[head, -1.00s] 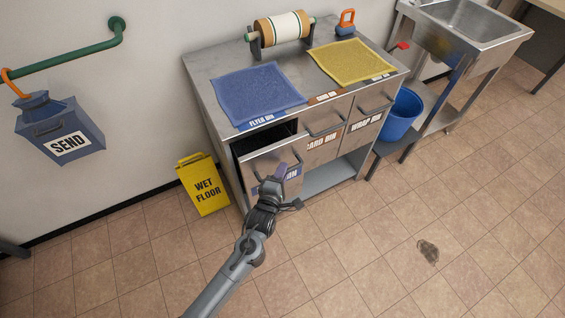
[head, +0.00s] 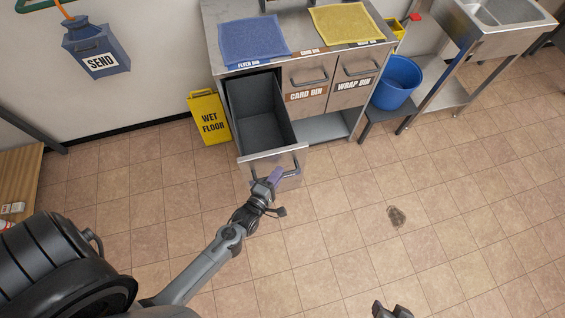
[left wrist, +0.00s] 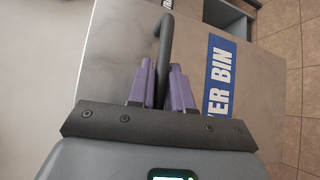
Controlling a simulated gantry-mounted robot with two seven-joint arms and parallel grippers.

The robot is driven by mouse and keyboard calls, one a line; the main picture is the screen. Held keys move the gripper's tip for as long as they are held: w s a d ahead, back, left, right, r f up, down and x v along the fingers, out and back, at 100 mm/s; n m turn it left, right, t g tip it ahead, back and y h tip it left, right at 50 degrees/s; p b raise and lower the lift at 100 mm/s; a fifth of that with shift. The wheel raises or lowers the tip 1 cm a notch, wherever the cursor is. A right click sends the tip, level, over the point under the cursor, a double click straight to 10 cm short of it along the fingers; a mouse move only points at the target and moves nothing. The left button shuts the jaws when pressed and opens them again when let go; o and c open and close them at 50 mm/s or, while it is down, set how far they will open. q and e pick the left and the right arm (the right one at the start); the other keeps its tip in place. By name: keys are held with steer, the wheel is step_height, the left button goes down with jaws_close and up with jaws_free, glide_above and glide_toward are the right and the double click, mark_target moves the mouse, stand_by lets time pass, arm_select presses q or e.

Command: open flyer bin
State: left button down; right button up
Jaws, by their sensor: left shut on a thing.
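The flyer bin (head: 262,128) is a grey metal drawer at the left of the steel cabinet, pulled far out; its inside looks empty. My left gripper (head: 275,176) is at its front, shut on the dark bar handle. In the left wrist view the purple fingers (left wrist: 161,88) close around the handle (left wrist: 164,45), beside the blue label reading "ER BIN" (left wrist: 221,75). Part of the front is hidden behind the gripper in the head view. At the bottom edge of the head view, a dark gripper part (head: 392,311) shows, probably my right; its fingers are unclear.
The card bin (head: 307,86) and wrap bin (head: 354,80) are shut. A yellow wet floor sign (head: 209,118) stands left of the open drawer. A blue bucket (head: 397,82) is at right. A dark stain (head: 397,216) marks the otherwise clear tiled floor.

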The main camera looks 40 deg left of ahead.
arm_select(q)
steer(key=shift+s+d, duration=0.3)
steer(key=shift+d, duration=0.15)
steer(key=c, duration=1.1)
jaws_free()
steer(key=shift+c, duration=0.2)
steer(key=s+d+r+p, duration=0.1)
steer(key=s+p, duration=0.4)
steer(key=s, duration=0.5)
steer(key=shift+s+d+r, duration=0.15)
steer(key=shift+s+r, duration=0.15)
steer(key=shift+s, duration=0.05)
